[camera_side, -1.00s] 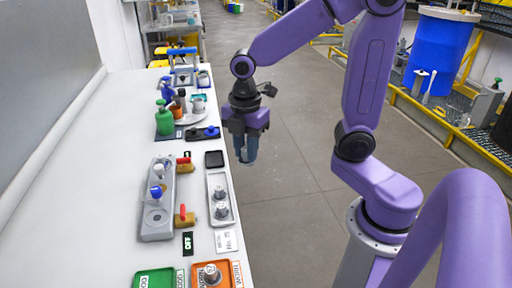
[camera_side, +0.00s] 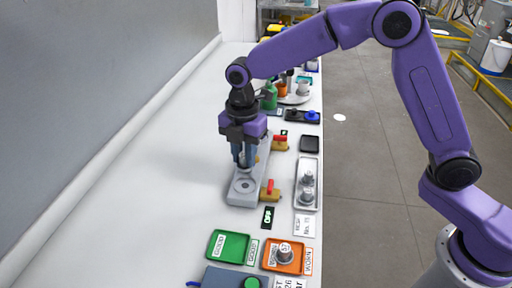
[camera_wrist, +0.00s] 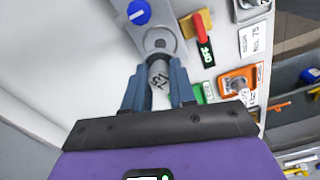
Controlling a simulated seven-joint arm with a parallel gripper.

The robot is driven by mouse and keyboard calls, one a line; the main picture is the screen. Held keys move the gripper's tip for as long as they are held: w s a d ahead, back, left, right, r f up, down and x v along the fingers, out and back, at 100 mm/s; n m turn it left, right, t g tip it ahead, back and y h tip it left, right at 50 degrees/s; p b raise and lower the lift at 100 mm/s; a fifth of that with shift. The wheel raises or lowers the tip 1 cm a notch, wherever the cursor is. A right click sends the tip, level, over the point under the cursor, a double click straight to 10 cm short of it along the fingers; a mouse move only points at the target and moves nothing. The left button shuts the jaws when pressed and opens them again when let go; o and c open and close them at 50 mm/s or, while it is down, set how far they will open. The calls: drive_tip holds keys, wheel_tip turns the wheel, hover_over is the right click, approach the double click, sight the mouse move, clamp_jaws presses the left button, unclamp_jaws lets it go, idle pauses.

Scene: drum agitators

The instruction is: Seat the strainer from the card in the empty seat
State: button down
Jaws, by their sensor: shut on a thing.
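My gripper (camera_side: 244,165) is over the grey two-seat block (camera_side: 238,199), fingers pointing down. In the wrist view my gripper (camera_wrist: 158,88) is shut on a grey cylindrical strainer (camera_wrist: 160,76) with dark digits on it, hard to read. The empty seat, a round recess (camera_side: 244,185), is at the near end of the block. It also shows in the wrist view (camera_wrist: 159,43), just beyond the strainer. The strainer looks apart from the seat, but the height gap is unclear. The number card (camera_side: 304,225) lies right of the block; its digits are small.
A blue knob (camera_wrist: 138,11) is on the block. Red-handled valves (camera_side: 270,187) stand along its right side. A silver tray (camera_side: 299,205) holds two strainers. An orange tray (camera_side: 268,267) holds one; the green tray (camera_side: 229,247) is empty. The table's left is clear.

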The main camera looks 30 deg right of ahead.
drive_tip(key=shift+f, duration=2.8)
drive_tip(key=shift+f, duration=0.45)
drive_tip(key=c, duration=0.8)
unclamp_jaws()
drive_tip(key=shift+c, duration=0.2)
drive_tip(key=o, duration=0.3)
drive_tip(key=shift+r, duration=0.15)
